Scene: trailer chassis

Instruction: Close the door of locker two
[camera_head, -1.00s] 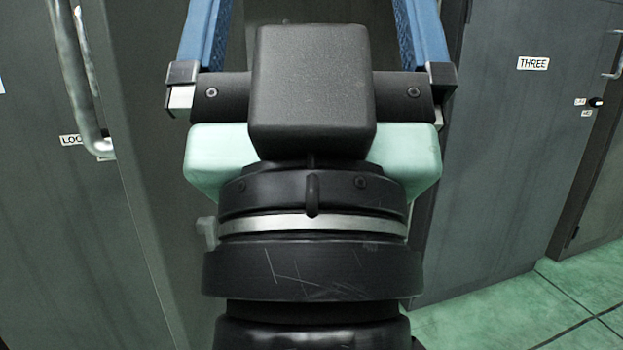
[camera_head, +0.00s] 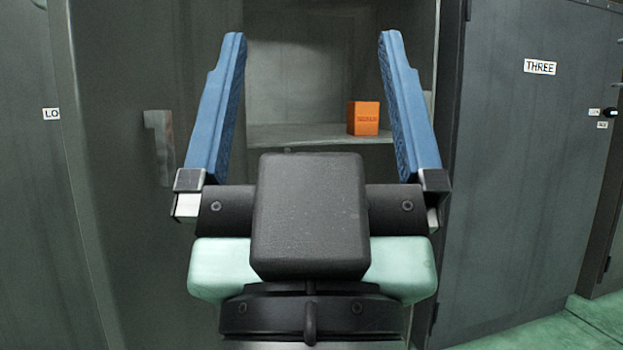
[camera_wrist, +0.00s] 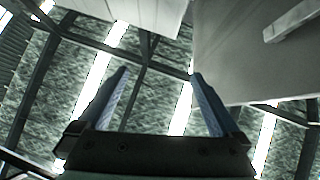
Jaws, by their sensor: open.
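The open locker (camera_head: 300,65) in the middle of the head view has a shelf and a dark interior; its own number is not readable. A grey panel (camera_head: 130,215) with a small bracket (camera_head: 158,145) stands left of the opening, and looks like its door swung open. My gripper (camera_head: 312,55) is open and empty, its blue fingers pointing up in the picture, in front of the opening and right of the bracket. The fingers also show in the wrist view (camera_wrist: 160,75). There, a pale panel (camera_wrist: 255,65) with a bar is at upper right; contact is not visible.
An orange box (camera_head: 363,118) sits on the shelf (camera_head: 290,132) between the fingers in the picture. A shut door labelled THREE (camera_head: 535,150) stands at right. A grey front with a cut-off label (camera_head: 25,180) is at far left. Green floor (camera_head: 570,325) shows lower right.

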